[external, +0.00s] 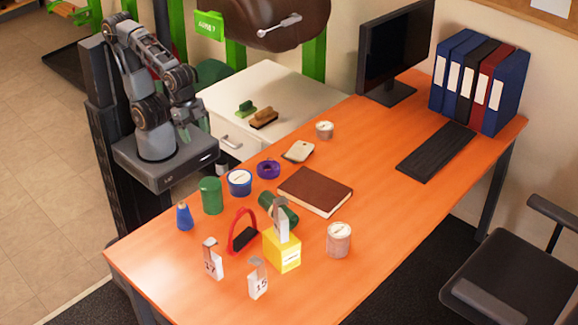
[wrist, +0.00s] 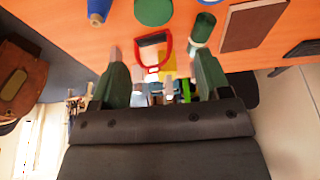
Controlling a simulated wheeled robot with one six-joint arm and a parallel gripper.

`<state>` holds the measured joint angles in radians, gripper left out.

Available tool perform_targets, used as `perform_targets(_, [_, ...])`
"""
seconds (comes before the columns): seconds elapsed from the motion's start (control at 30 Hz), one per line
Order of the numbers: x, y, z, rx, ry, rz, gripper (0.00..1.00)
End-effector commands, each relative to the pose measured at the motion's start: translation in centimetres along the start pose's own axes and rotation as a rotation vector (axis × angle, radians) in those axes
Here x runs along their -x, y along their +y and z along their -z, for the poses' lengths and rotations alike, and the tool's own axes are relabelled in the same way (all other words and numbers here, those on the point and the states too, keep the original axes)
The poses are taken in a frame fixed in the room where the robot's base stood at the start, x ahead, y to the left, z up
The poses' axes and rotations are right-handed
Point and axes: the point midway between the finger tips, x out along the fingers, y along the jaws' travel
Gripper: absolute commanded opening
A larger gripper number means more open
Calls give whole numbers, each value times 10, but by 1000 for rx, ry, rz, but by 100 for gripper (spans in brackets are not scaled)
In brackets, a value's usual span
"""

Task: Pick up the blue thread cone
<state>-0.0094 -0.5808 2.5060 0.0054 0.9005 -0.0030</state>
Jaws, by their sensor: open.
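The blue thread cone (external: 184,216) stands upright on the orange table near its left edge, to the left of a green cylinder. In the wrist view the blue cone (wrist: 98,12) shows at the top left, partly cut off by the frame edge. My arm is folded up at the back left in the external view. My gripper (wrist: 163,72) is open and empty in the wrist view, well away from the cone, with its two green fingers apart.
A green cylinder (external: 211,196), a blue-sided tin (external: 239,183), a red-handled item (external: 243,231) and a yellow box (external: 282,252) stand near the cone. Numbered tags (external: 213,264) are in front. The table (external: 150,260) is bare left of the tags.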

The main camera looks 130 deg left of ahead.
Motion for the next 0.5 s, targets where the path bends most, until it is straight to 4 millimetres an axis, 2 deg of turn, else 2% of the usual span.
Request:
perform_targets(0.17, [-4, 1, -1, -29, -4, 6, 70])
perform_targets(0.27, [-19, 5, -8, -190, -27, 42, 70])
perform_targets(0.37, [-47, 13, -16, -546, -70, 129, 70])
perform_targets(0.5, [-94, 31, -20, -1270, -139, 341, 70])
